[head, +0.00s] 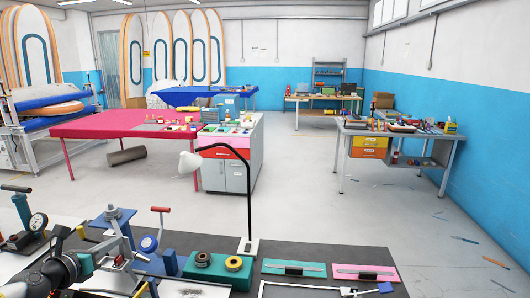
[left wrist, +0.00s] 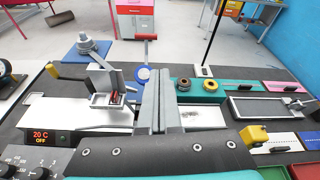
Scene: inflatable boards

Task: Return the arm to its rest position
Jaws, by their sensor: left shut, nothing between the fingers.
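My left gripper (head: 120,250) is at the lower left of the head view, low over the near workbench, among the bench devices. In the left wrist view its two grey fingers (left wrist: 157,90) point away from the camera. They are pressed together with nothing between them. A clamp device with a red T-handle (left wrist: 147,38) and a blue disc stands just beyond and beside the fingers. A silver device (left wrist: 105,95) stands to their left. I cannot tell the exact gap to either. My right gripper is in neither view.
A pressure gauge (head: 38,221) stands at the left. A controller reading 20 C OFF (left wrist: 42,135) sits close by. Open floor lies beyond the bench.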

